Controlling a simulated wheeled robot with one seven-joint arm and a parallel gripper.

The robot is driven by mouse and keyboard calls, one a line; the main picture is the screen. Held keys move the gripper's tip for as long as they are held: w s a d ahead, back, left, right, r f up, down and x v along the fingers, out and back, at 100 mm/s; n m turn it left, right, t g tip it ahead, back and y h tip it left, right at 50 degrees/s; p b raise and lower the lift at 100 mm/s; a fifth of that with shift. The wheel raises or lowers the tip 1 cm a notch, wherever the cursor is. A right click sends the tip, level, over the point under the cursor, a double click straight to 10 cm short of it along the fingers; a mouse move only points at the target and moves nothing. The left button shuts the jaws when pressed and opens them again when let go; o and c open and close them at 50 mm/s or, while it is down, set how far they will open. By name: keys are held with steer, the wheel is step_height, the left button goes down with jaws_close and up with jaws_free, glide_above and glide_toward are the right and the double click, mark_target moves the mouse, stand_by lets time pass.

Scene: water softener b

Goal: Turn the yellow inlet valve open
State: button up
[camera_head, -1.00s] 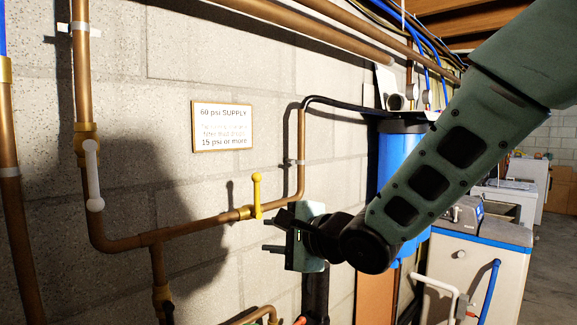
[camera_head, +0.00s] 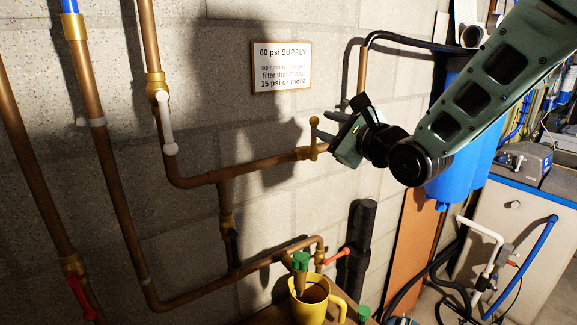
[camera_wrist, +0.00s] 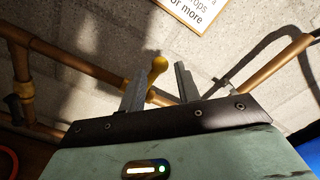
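The yellow inlet valve handle (camera_head: 313,138) stands upright, across the sloping copper pipe, at the middle of the head view. My gripper (camera_head: 322,126) is just to its right, with its fingers pointing left towards the handle. In the wrist view the fingers of my gripper (camera_wrist: 160,82) are apart, and the round knob of the yellow handle (camera_wrist: 158,65) shows between and beyond them, nearer the left finger. I cannot tell whether a finger touches the handle. The handle's lower part is partly hidden by the left finger.
A white-handled valve (camera_head: 166,122) is on the pipe at left. A supply sign (camera_head: 282,66) hangs above. A blue filter housing (camera_head: 470,150) stands at right behind my arm. Below are a yellow mug (camera_head: 312,300) and a red-handled valve (camera_head: 340,256).

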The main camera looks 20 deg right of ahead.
steer(key=shift+b+x, duration=0.6)
steer(key=shift+x, duration=0.6)
steer(key=shift+w, duration=0.15)
steer(key=c, duration=0.4)
steer(key=shift+a, duration=0.1)
